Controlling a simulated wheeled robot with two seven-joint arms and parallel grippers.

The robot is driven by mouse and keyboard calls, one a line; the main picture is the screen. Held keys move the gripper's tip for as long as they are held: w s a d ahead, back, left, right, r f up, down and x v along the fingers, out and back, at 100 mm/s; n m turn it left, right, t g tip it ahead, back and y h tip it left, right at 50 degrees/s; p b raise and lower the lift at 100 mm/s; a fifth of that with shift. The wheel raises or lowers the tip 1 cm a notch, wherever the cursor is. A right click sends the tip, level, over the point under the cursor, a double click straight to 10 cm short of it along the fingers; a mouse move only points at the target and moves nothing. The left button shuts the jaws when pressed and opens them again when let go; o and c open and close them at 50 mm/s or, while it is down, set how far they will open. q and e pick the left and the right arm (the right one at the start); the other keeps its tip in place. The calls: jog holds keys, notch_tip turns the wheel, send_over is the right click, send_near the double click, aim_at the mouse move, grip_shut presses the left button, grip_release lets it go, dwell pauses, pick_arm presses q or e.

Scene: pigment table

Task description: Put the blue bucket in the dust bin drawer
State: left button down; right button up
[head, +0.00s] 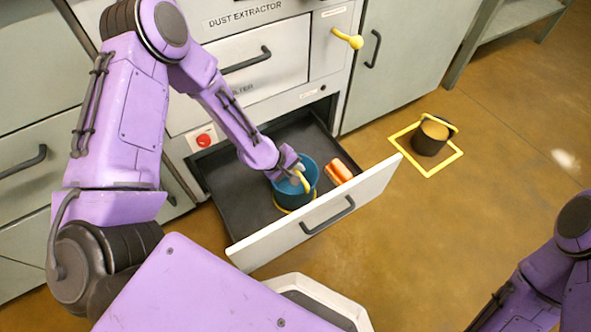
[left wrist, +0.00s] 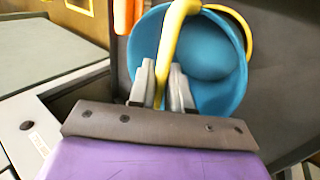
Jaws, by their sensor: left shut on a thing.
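The blue bucket (head: 308,172) is inside the open dark drawer (head: 232,190) at the bottom of the dust extractor cabinet. A yellow ring shows around its lower part. In that view the blue bucket (left wrist: 215,50) opens toward the camera, just beyond the fingers of my left gripper (left wrist: 163,80). Whether the bucket rests on the drawer floor is hard to tell. My right gripper is out of view; only part of my right arm shows.
An orange object (head: 340,172) lies in the drawer right of the bucket. The drawer front (head: 330,215) stands out over the floor. A dark bucket (head: 431,137) stands in a yellow floor square (head: 397,141) at the right. A yellow lever (head: 347,38) sticks out above.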

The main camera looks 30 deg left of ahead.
pick_arm(q)
jog(key=c, duration=1.1)
grip_release()
jog(key=shift+f, duration=0.1)
jog(key=p+v, duration=0.5)
jog(key=v, duration=0.7)
jog(key=shift+s+d+p, duration=0.1)
jog(key=shift+p, duration=0.25)
